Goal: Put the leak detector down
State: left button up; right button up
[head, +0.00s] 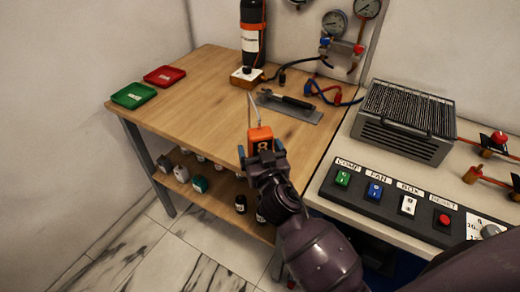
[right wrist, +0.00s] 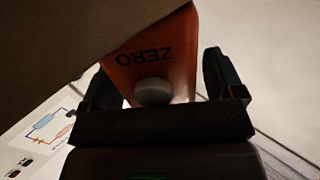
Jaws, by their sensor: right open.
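The leak detector (head: 260,134) is a small orange block with a thin probe rising from it, at the right part of the wooden bench's front in the head view. In the right wrist view its orange body (right wrist: 165,60) shows the word ZERO and a round grey button. My right gripper (head: 262,156) is open, its fingers on either side of the detector, with visible gaps in the right wrist view (right wrist: 165,85). I cannot tell whether the detector rests fully on the bench top. My left gripper is not in view.
The wooden bench (head: 190,95) has free room at its middle and left. Green (head: 133,95) and red (head: 165,76) trays lie at the far left. A grey plate (head: 300,110) with a dark-handled tool lies behind the detector. A switch panel (head: 395,205) stands to the right.

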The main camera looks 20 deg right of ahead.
jog(key=shift+r, duration=0.1)
jog(key=shift+s, duration=0.15)
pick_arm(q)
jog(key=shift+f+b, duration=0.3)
pick_arm(e)
jog(key=s+a, duration=0.1)
jog(key=s, duration=1)
jog(key=shift+s+a, duration=0.25)
jog(key=shift+s, duration=0.05)
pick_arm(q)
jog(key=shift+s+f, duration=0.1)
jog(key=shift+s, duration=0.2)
